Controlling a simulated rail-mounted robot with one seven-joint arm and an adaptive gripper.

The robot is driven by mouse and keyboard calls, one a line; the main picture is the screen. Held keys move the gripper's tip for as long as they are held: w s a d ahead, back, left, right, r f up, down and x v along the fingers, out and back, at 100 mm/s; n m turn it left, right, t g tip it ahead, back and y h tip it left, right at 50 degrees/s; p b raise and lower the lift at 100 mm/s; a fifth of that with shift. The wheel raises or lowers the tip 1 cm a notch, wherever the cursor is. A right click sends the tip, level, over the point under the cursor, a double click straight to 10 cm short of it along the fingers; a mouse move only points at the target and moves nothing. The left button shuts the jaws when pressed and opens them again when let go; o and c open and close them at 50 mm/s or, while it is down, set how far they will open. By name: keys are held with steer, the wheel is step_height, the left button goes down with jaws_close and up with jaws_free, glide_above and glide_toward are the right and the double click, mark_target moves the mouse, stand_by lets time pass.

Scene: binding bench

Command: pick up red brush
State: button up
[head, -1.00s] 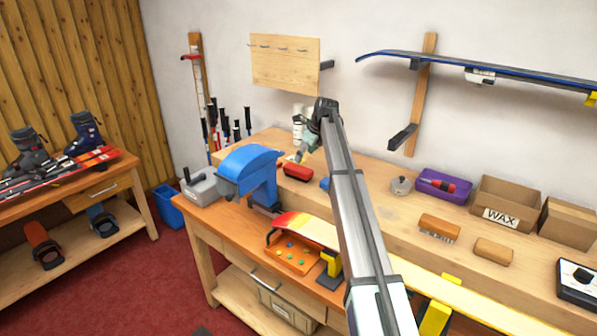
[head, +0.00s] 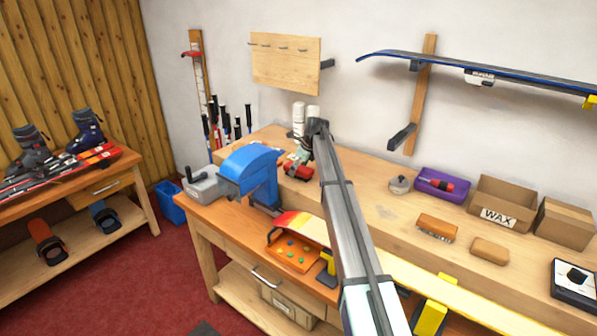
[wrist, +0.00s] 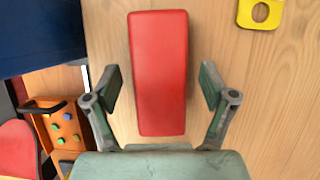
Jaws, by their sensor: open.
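The red brush (head: 298,172) lies on the raised back shelf of the workbench, right of the blue machine, partly hidden by my gripper in the head view. In the wrist view the red brush (wrist: 160,75) shows as a long red block from above, its bristles out of sight. My gripper (wrist: 160,88) is open, with one finger to each side of the brush's near half. Both fingers look apart from it, and I cannot tell the exact height. In the head view my gripper (head: 302,160) is right over the brush.
The blue machine (head: 252,168) stands close on the left, and also shows in the wrist view (wrist: 42,35). A yellow piece with a hole (wrist: 260,12) lies right of the brush. White bottles (head: 298,118) stand behind. Bare wood lies right of the brush.

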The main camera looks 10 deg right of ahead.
steer(key=shift+f, duration=0.25)
stand_by(0.5)
steer(key=c, duration=1.3)
